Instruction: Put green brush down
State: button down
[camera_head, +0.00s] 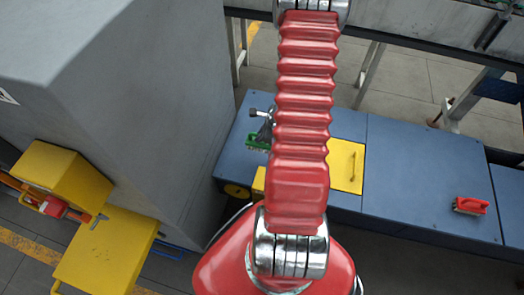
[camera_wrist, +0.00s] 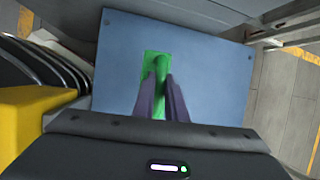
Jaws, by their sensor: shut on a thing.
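The green brush (camera_head: 257,142) is at the left end of a blue surface (camera_head: 400,165) in the head view. My gripper (camera_head: 265,132) is at the brush, partly hidden behind my red arm. In the wrist view, the two dark fingers of my gripper (camera_wrist: 161,88) are shut on the handle of the green brush (camera_wrist: 157,62). The brush appears over the blue surface (camera_wrist: 215,85), left of its middle. I cannot tell whether it touches the surface.
A red brush (camera_head: 471,205) lies farther right on the blue surface. A yellow panel with a handle (camera_head: 345,166) is set between them. A tall grey cabinet (camera_head: 150,110) stands at left, beside yellow boxes (camera_head: 105,250). The blue surface is bare between the yellow panel and red brush.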

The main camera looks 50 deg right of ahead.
aim_at(261, 148)
jog(key=shift+f, duration=2.4)
jog(key=shift+f, duration=2.05)
jog(key=c, duration=1.8)
grip_release()
jog(key=shift+f, duration=0.1)
jog(key=shift+v, duration=6.1)
